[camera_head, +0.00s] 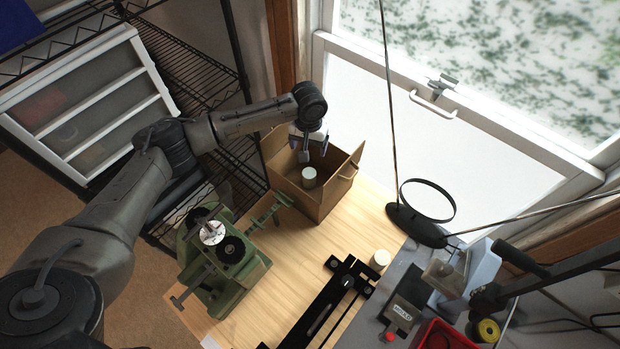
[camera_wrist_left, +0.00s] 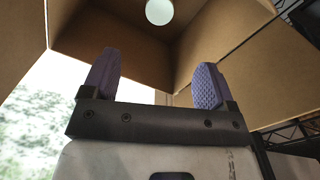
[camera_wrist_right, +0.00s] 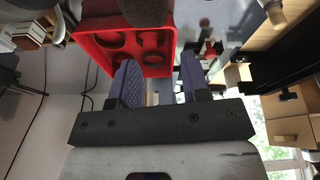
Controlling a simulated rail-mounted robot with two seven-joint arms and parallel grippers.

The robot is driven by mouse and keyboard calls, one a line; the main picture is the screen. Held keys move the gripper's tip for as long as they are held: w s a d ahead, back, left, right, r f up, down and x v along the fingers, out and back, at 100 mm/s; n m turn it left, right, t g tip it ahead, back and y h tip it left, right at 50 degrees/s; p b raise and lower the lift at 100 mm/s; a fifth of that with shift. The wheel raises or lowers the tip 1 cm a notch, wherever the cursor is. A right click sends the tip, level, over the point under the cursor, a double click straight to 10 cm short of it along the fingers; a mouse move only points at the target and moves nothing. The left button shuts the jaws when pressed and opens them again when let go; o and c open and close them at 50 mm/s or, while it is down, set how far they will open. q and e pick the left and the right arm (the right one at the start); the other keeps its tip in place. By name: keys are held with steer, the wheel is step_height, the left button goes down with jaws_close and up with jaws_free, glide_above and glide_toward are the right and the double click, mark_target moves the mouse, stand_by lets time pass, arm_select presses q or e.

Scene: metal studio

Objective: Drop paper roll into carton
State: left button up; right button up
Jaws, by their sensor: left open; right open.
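The open cardboard carton (camera_head: 335,197) stands at the back of the wooden table with its flaps spread. A pale, round-ended paper roll (camera_head: 309,178) shows inside it, apart from my fingers; whether it touches the bottom I cannot tell. My left gripper (camera_head: 304,158) is open and empty at the carton's mouth. In the left wrist view the roll (camera_wrist_left: 159,12) shows beyond the spread fingers (camera_wrist_left: 155,85), among the carton walls (camera_wrist_left: 215,30). My right gripper (camera_wrist_right: 160,85) is open and empty in the right wrist view, in front of a red tray.
A green machine (camera_head: 225,255) stands left of the carton. A second pale cylinder (camera_head: 380,259) stands beside a black rail (camera_head: 325,305). The red tray (camera_wrist_right: 155,62) has round holes. A black ring stand (camera_head: 418,222) is right of the carton. Bare wood lies in front of the carton.

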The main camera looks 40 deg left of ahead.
arm_select(q)
step_height(320, 180, up, 14)
steer(key=b, duration=0.2)
stand_by(0.5)
steer(key=shift+f, duration=0.1)
stand_by(0.3)
